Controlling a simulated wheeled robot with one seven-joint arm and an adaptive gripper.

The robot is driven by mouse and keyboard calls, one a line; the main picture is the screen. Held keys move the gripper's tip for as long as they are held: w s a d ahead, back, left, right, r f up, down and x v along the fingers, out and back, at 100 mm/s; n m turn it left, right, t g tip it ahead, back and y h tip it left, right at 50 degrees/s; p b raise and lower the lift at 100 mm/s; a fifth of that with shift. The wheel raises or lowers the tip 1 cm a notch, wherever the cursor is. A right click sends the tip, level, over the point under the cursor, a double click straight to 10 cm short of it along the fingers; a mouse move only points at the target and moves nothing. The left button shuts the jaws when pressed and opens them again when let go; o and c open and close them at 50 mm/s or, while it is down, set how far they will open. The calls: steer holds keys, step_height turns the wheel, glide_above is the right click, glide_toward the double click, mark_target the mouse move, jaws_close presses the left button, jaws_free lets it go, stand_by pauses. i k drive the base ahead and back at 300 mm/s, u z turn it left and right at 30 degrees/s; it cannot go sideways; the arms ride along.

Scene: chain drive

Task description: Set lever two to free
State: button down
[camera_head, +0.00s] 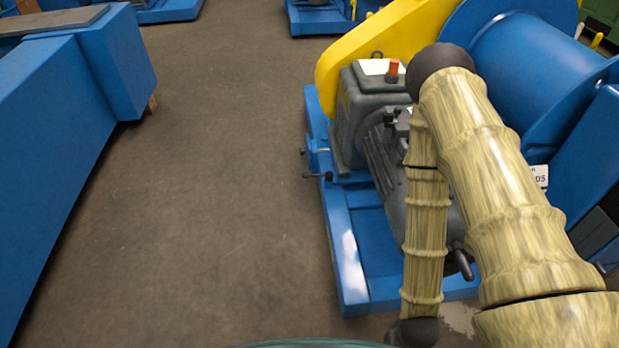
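A blue-framed drive machine (352,265) stands at the right, with a grey motor and gearbox on it. A small dark lever (318,175) sticks out at the left side of its blue frame. Another dark handle (461,262) shows low beside the motor, partly behind my arm. I cannot tell which of these is lever two, and no lever number is readable. My arm, in tan sleeves, reaches up from the lower right and folds down in front of the motor. My gripper cannot be made out in this view.
A yellow chain guard (372,38) and a large blue drum (535,65) rise behind the gearbox (352,110), which has a red cap (392,70). A white tag (540,175) is partly hidden. A blue bench-like structure (60,120) stands left. Open brown floor lies between.

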mark_target(329, 175)
steer(key=u, duration=0.45)
steer(key=i, duration=0.95)
steer(key=u, duration=0.2)
